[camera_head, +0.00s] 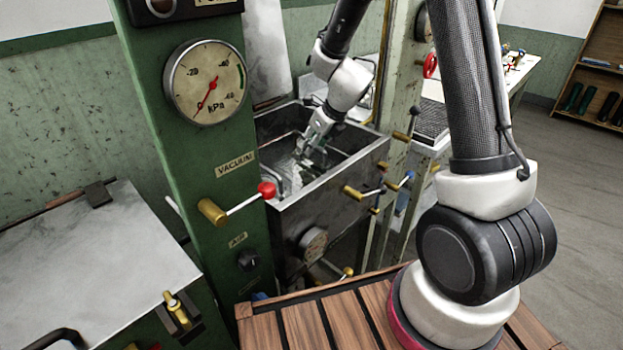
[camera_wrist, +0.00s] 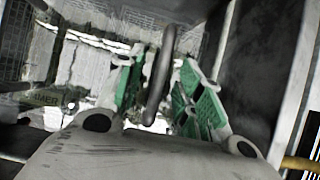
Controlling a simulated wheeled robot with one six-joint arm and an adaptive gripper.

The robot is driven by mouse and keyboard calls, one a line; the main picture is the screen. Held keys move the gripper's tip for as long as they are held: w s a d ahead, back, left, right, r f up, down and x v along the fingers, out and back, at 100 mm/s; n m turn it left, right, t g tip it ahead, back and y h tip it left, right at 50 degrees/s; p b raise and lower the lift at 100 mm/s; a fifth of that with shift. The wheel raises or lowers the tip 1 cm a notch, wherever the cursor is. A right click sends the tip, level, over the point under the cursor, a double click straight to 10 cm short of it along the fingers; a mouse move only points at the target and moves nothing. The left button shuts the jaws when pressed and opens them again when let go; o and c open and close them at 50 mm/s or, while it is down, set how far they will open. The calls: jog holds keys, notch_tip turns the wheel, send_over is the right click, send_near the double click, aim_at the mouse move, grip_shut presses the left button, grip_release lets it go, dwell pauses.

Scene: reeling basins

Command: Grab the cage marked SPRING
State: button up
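My gripper (camera_head: 309,152) reaches down into a steel basin (camera_head: 338,183) in the head view. In the wrist view my gripper (camera_wrist: 163,98) has its two green-padded fingers apart. A dark curved handle (camera_wrist: 160,75) stands between the pads, and I see no clear grip on it. Wire mesh of a cage (camera_wrist: 22,40) shows at the left of the wrist view, with pale contents beside it. I cannot read a SPRING mark, and my gripper hides much of what lies below the handle.
A green column (camera_head: 165,140) with a pressure gauge (camera_head: 206,83) stands left of the basin. A red-knobbed valve lever (camera_head: 245,199) and brass valves (camera_head: 355,192) stick out near it. A slatted wooden top (camera_head: 305,325) lies in front.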

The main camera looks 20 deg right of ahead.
jog(key=shift+x, duration=0.85)
jog(key=shift+r, duration=0.1)
grip_shut()
